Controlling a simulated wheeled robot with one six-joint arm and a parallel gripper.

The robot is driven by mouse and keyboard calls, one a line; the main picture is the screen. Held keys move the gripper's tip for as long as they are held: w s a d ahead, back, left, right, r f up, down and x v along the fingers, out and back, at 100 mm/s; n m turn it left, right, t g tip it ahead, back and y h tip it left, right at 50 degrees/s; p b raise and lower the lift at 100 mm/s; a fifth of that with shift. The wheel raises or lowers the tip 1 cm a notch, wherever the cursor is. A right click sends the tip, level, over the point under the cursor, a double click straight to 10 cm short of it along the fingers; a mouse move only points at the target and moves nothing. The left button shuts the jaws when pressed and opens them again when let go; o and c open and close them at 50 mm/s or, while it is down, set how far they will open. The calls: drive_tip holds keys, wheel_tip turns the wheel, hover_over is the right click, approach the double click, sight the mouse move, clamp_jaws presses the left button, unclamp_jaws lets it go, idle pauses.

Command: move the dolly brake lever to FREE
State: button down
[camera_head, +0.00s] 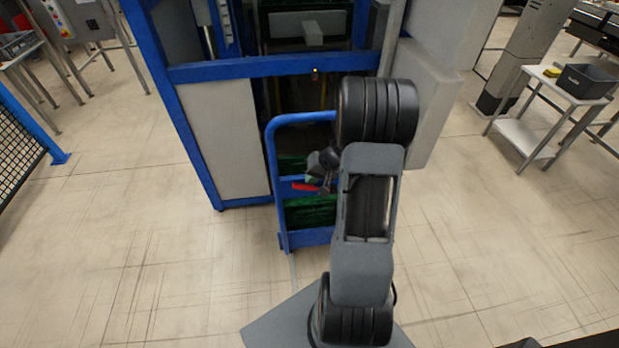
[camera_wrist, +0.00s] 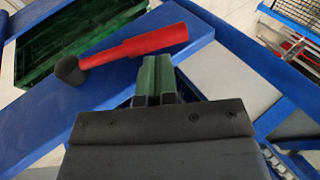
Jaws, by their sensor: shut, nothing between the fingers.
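The red brake lever (camera_head: 305,186) is on the blue dolly (camera_head: 272,150), low in front of the machine. In the wrist view the lever (camera_wrist: 135,47) lies along a blue bar (camera_wrist: 110,85), its dark round pivot (camera_wrist: 68,70) at the left and its handle end at the upper right. My gripper (camera_wrist: 158,62) has its green fingertips together and empty, just below the handle in the picture. I cannot tell whether they touch it. In the head view my gripper (camera_head: 313,178) is close to the lever, partly hidden by my arm. No FREE marking is readable.
A green crate (camera_wrist: 48,52) sits beside the bar. The blue-framed machine (camera_head: 255,68) stands behind the dolly. A white side table (camera_head: 538,143) with a grey bin (camera_head: 585,82) is at the right. Black mesh fencing (camera_head: 18,150) is at the left. Floor on both sides is clear.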

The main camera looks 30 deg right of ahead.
drive_tip(key=shift+r, duration=0.1)
drive_tip(key=shift+r, duration=0.3)
drive_tip(key=a+r+p+v, duration=0.1)
drive_tip(key=a+p+v, duration=0.1)
drive_tip(key=v, duration=1.1)
drive_tip(key=shift+w+p, duration=0.3)
drive_tip(key=shift+p, duration=0.2)
drive_tip(key=shift+d+r, duration=0.1)
drive_tip(key=s+a+r+n+h+p, duration=0.2)
drive_tip(key=s+a+r+p, duration=0.3)
drive_tip(key=a+r, duration=0.3)
drive_tip(key=s+a+r+n+g+h+p, duration=0.1)
drive_tip(key=s+a+r+n+h+p, duration=0.1)
drive_tip(key=a+r, duration=0.6)
drive_tip(key=s+a+n+p, duration=0.1)
drive_tip(key=s+a+p, duration=0.1)
drive_tip(key=a+p, duration=0.1)
drive_tip(key=shift+s+a+r+n+h, duration=0.3)
drive_tip(key=shift+s+a+r+n, duration=0.1)
drive_tip(key=shift+a, duration=0.3)
